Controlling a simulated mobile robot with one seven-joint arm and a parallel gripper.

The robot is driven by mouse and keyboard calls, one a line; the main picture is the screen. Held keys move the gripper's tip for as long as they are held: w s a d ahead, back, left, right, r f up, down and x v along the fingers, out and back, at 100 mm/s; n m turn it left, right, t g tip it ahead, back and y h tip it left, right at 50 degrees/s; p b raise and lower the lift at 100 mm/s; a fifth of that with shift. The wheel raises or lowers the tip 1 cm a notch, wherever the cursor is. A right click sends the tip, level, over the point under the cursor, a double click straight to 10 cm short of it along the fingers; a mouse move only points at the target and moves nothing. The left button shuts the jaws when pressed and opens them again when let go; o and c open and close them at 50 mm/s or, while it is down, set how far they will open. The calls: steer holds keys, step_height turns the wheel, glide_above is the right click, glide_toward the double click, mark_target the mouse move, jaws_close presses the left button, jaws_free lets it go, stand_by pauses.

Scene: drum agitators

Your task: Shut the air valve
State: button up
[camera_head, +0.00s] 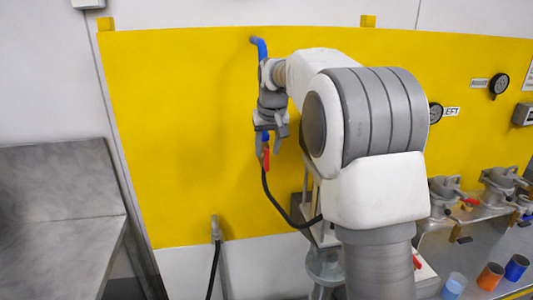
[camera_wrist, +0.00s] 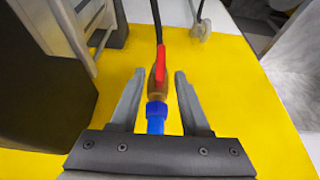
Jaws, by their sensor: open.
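The air valve (camera_wrist: 158,88) is a brass-coloured body with a red lever, on a blue pipe (camera_wrist: 156,116) in front of the yellow panel. The red lever (camera_wrist: 160,63) lies lengthwise, in line with the pipe and the black hose. In the head view the red lever (camera_head: 266,158) shows just below my gripper (camera_head: 268,140), and the blue pipe (camera_head: 259,47) comes out of the panel above. In the wrist view my gripper (camera_wrist: 156,82) is open, with one finger on each side of the valve and visible gaps. Whether a finger touches the valve is unclear.
A black hose (camera_head: 273,201) runs from the valve down to the right. Another hose (camera_head: 214,260) hangs from a fitting lower left. A grey bench (camera_head: 60,180) stands at left. Gauges (camera_head: 499,83), clamps and coloured cups (camera_head: 490,276) are at right. The yellow panel (camera_head: 170,130) left of the valve is clear.

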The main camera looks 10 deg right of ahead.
mark_target(266, 159)
steer(key=shift+x, duration=1.5)
steer(key=shift+r, duration=0.1)
steer(key=shift+c, duration=0.3)
jaws_close()
